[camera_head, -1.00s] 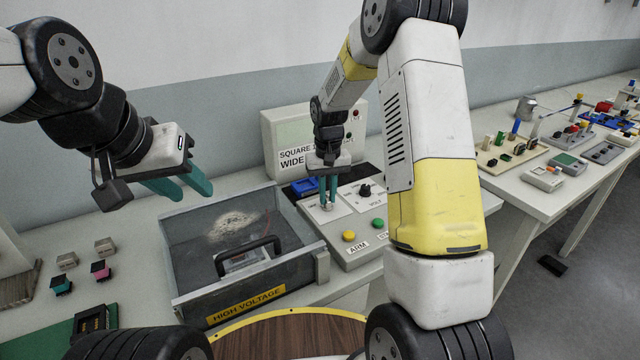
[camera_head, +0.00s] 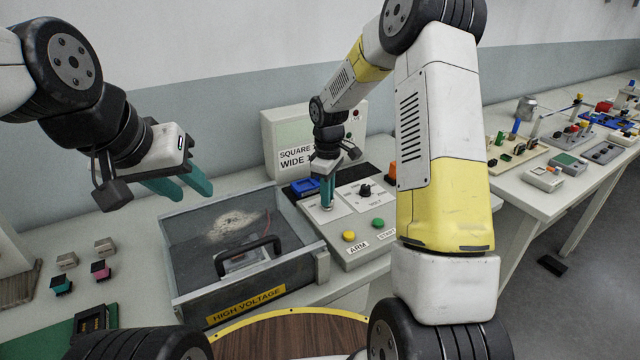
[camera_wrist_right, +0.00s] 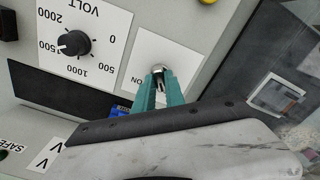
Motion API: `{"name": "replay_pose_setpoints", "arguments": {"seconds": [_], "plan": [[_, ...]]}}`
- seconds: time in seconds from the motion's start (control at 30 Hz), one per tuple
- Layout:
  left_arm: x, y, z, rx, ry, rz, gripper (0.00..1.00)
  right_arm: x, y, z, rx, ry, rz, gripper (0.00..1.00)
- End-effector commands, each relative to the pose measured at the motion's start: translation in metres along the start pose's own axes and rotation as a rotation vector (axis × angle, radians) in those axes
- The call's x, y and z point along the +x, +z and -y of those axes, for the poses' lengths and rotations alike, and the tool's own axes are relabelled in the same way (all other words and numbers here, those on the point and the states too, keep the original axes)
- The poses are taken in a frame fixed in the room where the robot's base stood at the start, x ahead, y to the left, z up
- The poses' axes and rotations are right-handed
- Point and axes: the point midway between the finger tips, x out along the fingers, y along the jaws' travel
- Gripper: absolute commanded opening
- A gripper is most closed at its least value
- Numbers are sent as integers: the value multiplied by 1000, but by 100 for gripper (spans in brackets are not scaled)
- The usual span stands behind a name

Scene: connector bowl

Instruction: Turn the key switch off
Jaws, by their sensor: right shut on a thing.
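The key switch (camera_wrist_right: 160,71) is a round metal lock on a white plate of the grey control panel, with the word ON beside it in the right wrist view. My right gripper (camera_head: 327,207) points down at that plate, and its teal fingers (camera_wrist_right: 158,88) are shut on the key at the lock. The key itself is mostly hidden between the fingers. My left gripper (camera_head: 182,190) is open and empty, raised above the bench left of the grey box.
The panel also has a black VOLT knob (camera_head: 365,190), a yellow ARM button (camera_head: 349,236) and a green button (camera_head: 378,224). A grey HIGH VOLTAGE box (camera_head: 318,265) with a clear lid stands left of the panel. Small connectors (camera_head: 101,270) lie further left.

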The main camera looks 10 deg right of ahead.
Motion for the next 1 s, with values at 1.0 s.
{"name": "replay_pose_setpoints", "arguments": {"seconds": [1.0], "plan": [[0,0,0,0,0,0,36,-1,0,-1,-184,3,-1,30]]}}
